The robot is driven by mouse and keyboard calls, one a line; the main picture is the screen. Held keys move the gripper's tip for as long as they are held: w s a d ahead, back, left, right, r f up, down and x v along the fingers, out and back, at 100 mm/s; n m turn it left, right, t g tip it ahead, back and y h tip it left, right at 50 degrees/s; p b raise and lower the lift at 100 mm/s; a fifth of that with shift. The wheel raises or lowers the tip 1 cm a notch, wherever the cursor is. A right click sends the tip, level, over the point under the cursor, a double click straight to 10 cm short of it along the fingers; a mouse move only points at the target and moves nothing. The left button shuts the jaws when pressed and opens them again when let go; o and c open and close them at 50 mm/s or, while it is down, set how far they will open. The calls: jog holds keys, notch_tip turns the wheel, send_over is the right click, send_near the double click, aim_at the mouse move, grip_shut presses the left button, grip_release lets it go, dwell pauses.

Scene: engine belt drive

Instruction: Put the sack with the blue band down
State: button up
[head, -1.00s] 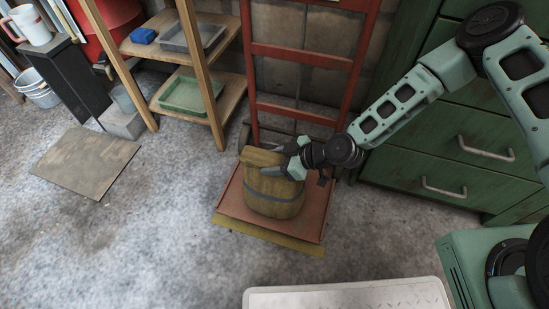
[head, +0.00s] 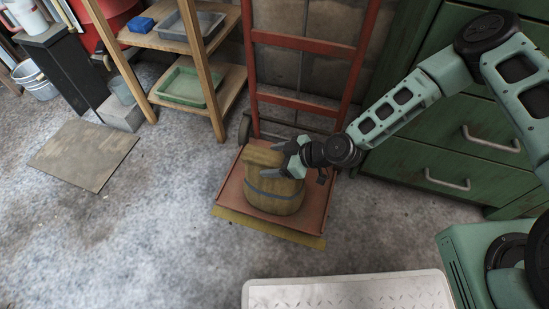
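The tan sack (head: 266,192) with a blue-grey band (head: 273,198) around its middle stands upright on the red toe plate (head: 229,199) of a hand truck. My gripper (head: 280,160) is at the sack's upper right side, close to its top. Its two fingers look spread apart, with a dark gap between them. Whether a fingertip still touches the sack cannot be told from this view. The sack's back right side is partly hidden by the gripper.
The hand truck's red frame (head: 300,47) rises behind the sack. A green drawer cabinet (head: 430,155) stands to the right, a wooden shelf (head: 205,95) to the left. A flat board (head: 84,155) lies on the floor. A pale tread-patterned surface (head: 350,292) is in front.

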jog(key=shift+r, duration=0.1)
jog(key=shift+d+r, duration=0.2)
jog(key=s+d+r+g+h+p, duration=0.35)
jog(key=s+d+r, duration=0.25)
jog(key=d+r, duration=0.55)
jog(key=s+r+m+h, duration=0.3)
jog(key=s+r, duration=0.4)
jog(key=r, duration=0.5)
jog(key=s+d+r+m+h, duration=0.1)
jog(key=s+r+m+h, duration=0.2)
jog(key=s+r, duration=0.5)
notch_tip(320, 180, up, 4)
jog(key=shift+s+f, duration=0.1)
jog(key=shift+s, duration=0.15)
jog(key=shift+h, duration=0.25)
notch_tip(320, 180, up, 35)
jog(key=p, duration=3.5)
